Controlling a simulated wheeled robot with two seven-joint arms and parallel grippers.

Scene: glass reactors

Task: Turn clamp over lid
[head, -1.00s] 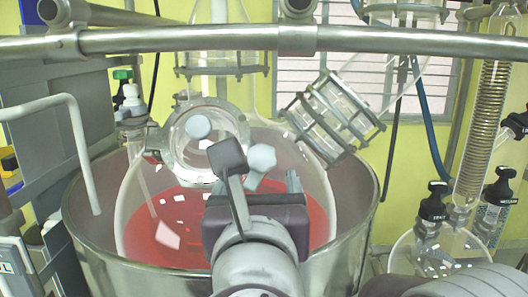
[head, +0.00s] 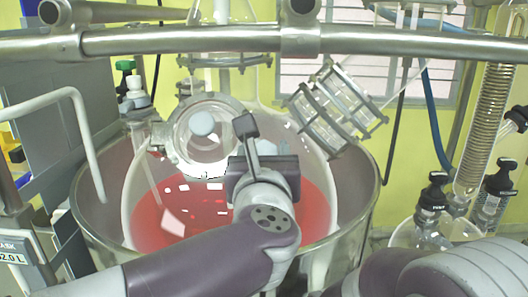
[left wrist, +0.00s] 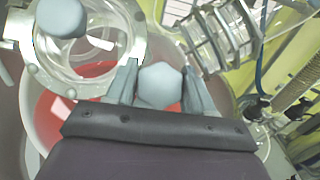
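The round glass lid (head: 203,150) with its metal ring and blue-grey knob sits on the front-left neck of the glass reactor. It also shows in the left wrist view (left wrist: 100,75). A second blue-grey faceted knob, seemingly the clamp's (left wrist: 160,85), stands to the right of the lid. My left gripper (left wrist: 161,75) has one finger on each side of this knob, with narrow gaps that suggest it is open around it. In the head view my left gripper (head: 264,155) hides most of the knob. My right gripper is not in view.
A metal rail (head: 200,39) crosses above the reactor. The reactor, holding red liquid (head: 200,205), sits in a steel vessel (head: 352,205). A tilted glass port with metal rings (head: 335,108) stands close on the right. Black-capped glassware (head: 433,195) is farther right.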

